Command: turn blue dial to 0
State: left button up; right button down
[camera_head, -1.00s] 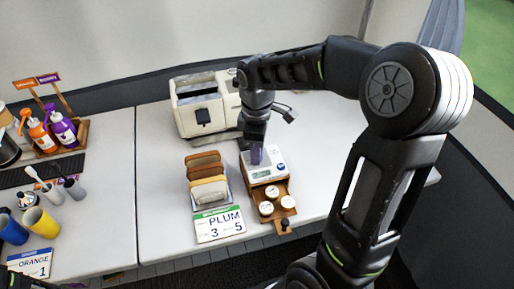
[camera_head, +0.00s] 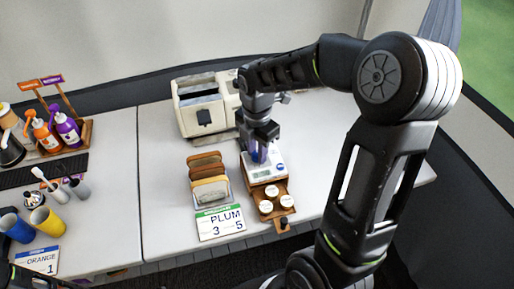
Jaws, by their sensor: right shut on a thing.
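A white device (camera_head: 266,172) with a small display sits on a wooden stand on the right table. A small round blue spot (camera_head: 280,167) shows on its right front; I cannot tell whether this is the blue dial, and its setting is too small to read. My right gripper (camera_head: 262,150) points down over the back of the device. It is shut on a blue-violet piece (camera_head: 261,154), partly hidden by the fingers. I cannot tell whether this piece is the dial. My left gripper is not in view.
White-lidded jars (camera_head: 267,206) stand in front of the device. A rack of bread slices (camera_head: 209,188) is to its left, with a PLUM card (camera_head: 221,223) in front. A toaster (camera_head: 203,104) stands behind. Cups and bottles crowd the left table. The right table's far right is clear.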

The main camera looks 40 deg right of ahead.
jog(key=shift+n+p, duration=0.45)
jog(key=shift+n, duration=1.15)
jog(key=c, duration=1.1)
grip_release()
jog(key=shift+c, duration=0.2)
notch_tip(320, 180, up, 8)
jog(key=shift+f, duration=0.1)
